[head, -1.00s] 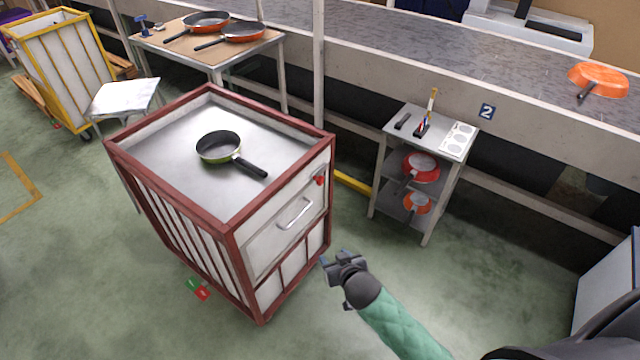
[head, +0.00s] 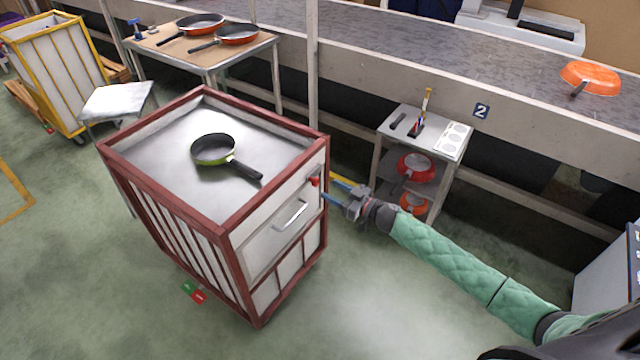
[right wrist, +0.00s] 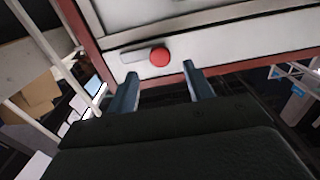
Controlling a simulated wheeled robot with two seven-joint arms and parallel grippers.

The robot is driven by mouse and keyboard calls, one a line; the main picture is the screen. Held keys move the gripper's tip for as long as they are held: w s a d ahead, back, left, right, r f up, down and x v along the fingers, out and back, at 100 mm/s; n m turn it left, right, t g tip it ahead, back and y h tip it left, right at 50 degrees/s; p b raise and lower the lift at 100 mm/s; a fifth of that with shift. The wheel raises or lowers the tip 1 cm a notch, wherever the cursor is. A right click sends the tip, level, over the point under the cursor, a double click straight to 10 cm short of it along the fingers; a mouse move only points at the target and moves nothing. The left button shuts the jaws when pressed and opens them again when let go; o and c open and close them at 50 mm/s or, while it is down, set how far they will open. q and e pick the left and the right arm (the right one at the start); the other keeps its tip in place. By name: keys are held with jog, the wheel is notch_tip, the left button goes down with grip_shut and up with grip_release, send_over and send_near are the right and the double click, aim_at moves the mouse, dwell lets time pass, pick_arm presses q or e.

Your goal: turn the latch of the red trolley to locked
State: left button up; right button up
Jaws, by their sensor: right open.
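The red trolley (head: 228,232) stands at the centre left in the head view, with a red frame and white panels. Its latch (head: 314,182) is a small red knob near the top right of the panel that carries the handle. In the right wrist view the latch shows as a round red knob (right wrist: 159,57) with a grey lever (right wrist: 134,54) pointing left. My right gripper (head: 335,191) is open and empty, just short of the latch. In the right wrist view the knob lies beyond the gap between the fingertips (right wrist: 160,75), apart from both. My left gripper is not in view.
A green pan (head: 213,150) lies on the trolley top. A metal handle (head: 291,214) is below the latch. A grey shelf stand (head: 384,165) with red pans stands behind my right gripper. The conveyor (head: 420,65) runs along the back.

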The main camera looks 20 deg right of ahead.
aim_at(318, 183)
jog(key=x, duration=0.4)
jog(key=shift+r+p, duration=0.1)
jog(key=shift+p, duration=0.25)
jog(key=shift+x, duration=0.95)
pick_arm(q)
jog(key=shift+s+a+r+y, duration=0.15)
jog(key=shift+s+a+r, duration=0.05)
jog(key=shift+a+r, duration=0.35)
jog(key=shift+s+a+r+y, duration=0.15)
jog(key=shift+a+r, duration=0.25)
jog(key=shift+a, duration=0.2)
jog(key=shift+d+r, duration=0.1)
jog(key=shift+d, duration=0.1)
pick_arm(e)
grip_shut()
